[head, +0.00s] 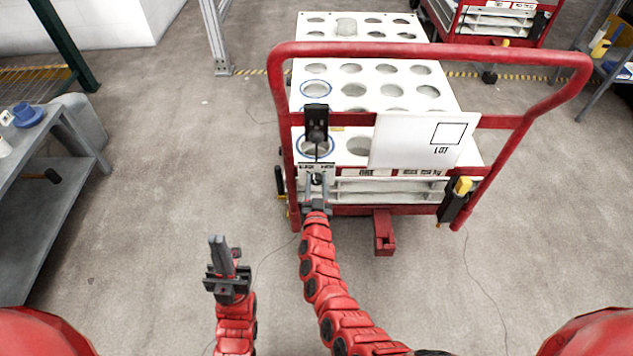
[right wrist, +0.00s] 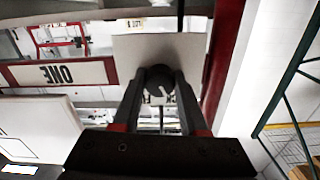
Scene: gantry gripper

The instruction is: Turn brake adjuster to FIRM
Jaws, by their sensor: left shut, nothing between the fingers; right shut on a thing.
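The brake adjuster is a dark round knob (right wrist: 159,80) on a pale plate (right wrist: 190,45), seen in the right wrist view. A white pointer line on it points down and to the right there. My right gripper (right wrist: 158,88) is shut on the knob, one finger on each side. In the head view this gripper (head: 317,185) is at the front left of the red cart, over the small labelled plate (head: 303,170). The fingers hide part of the lettering, and I cannot read FIRM. My left gripper (head: 217,243) is shut and empty, left of the cart, apart from everything.
The cart has a red push handle (head: 430,48), white shelves with round holes (head: 375,78) and a hanging white sign (head: 415,140). A black holder (head: 317,122) stands above the knob. A grey bench (head: 70,135) is at left. The floor between is clear.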

